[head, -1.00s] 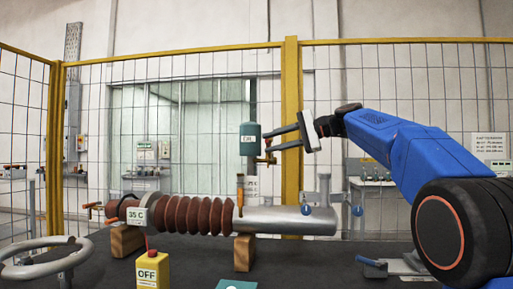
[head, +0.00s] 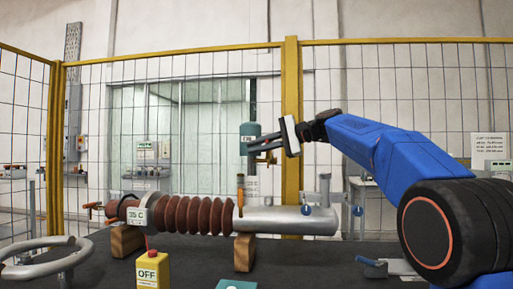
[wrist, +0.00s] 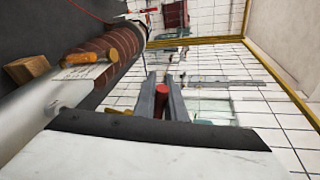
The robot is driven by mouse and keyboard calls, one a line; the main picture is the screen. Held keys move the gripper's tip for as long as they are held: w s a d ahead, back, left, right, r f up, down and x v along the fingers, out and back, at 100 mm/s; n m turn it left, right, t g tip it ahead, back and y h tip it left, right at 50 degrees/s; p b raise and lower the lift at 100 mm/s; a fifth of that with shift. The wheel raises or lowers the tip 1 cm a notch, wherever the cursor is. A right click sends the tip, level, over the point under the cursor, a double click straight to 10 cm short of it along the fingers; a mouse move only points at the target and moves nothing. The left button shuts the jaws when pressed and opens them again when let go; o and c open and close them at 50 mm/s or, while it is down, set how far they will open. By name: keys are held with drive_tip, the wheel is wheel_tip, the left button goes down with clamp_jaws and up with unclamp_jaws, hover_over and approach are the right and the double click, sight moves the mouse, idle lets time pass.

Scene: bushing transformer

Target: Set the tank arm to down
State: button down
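A small green tank (head: 250,131) hangs on a grey vertical pipe behind the bushing in the head view. An orange-brown fitting (head: 267,159) shows below it, partly hidden by my gripper; I cannot make out the arm's exact angle. My gripper (head: 250,146) points left, with its fingers apart in front of the tank's lower part. In the wrist view, a red rod-like piece (wrist: 160,104) shows between the two spread fingers (wrist: 162,90). I cannot tell whether the fingers touch it.
The brown ribbed bushing (head: 190,214) with its grey metal tube (head: 285,220) lies on wooden blocks (head: 244,252) below my gripper. A yellow OFF box (head: 152,270) and a handwheel (head: 40,262) stand at the front left. A yellow-framed mesh fence (head: 291,100) stands behind.

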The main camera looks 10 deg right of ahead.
drive_tip(key=shift+f, duration=0.1)
wheel_tip(320, 180, down, 6)
drive_tip(key=n+t, duration=0.1)
drive_tip(key=n, duration=0.1)
drive_tip(key=shift+s+n, duration=0.3)
drive_tip(key=shift+s, duration=0.1)
drive_tip(key=shift+a, duration=0.1)
drive_tip(key=c, duration=1.8)
unclamp_jaws()
drive_tip(key=v, duration=1.7)
